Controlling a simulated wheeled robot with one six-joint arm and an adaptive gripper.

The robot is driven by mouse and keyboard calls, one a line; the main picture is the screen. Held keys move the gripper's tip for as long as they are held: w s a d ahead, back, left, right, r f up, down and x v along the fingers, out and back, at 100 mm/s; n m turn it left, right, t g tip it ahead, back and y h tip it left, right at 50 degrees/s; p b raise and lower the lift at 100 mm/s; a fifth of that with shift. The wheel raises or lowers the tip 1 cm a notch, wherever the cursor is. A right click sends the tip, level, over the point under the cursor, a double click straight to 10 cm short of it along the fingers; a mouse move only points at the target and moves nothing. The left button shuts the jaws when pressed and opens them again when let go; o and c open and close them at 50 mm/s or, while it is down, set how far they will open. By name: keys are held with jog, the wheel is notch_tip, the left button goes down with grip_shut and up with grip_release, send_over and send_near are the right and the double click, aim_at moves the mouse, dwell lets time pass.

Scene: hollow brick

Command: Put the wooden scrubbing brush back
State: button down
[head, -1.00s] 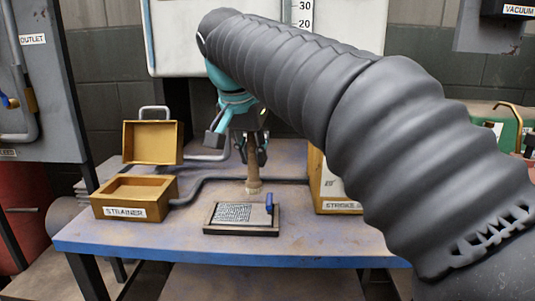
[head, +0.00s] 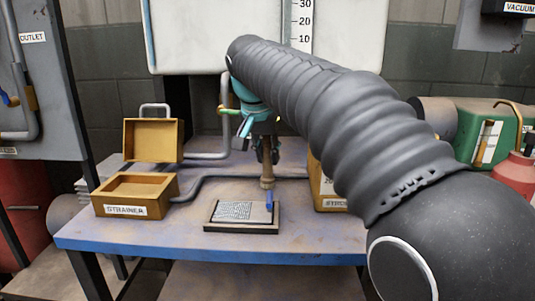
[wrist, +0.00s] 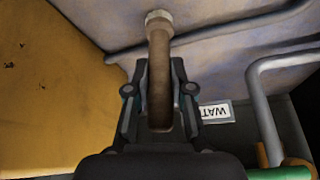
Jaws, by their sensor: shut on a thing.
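My gripper (head: 266,155) is shut on the wooden scrubbing brush (head: 267,177), a brown rod with a paler lower end. It hangs nearly upright above the blue table (head: 120,240). In the wrist view the brush (wrist: 159,55) runs out from between the fingers of my gripper (wrist: 159,98), pale end farthest away. In the head view its lower end overlaps the back right of a dark-framed tray (head: 240,229) with a grey textured sheet. A blue piece (head: 269,201) stands on the tray just below the brush; whether they touch is unclear.
An open yellow strainer box (head: 120,210) stands at left, its lid part (head: 153,140) behind. A yellow box (head: 327,203) stands close right, partly behind my arm. Grey pipes (head: 225,179) cross the table behind the tray. The front table edge is clear.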

jog(key=shift+f, duration=0.15)
jog(key=c, duration=1)
grip_release()
jog(key=p+v, duration=0.2)
jog(key=v, duration=1)
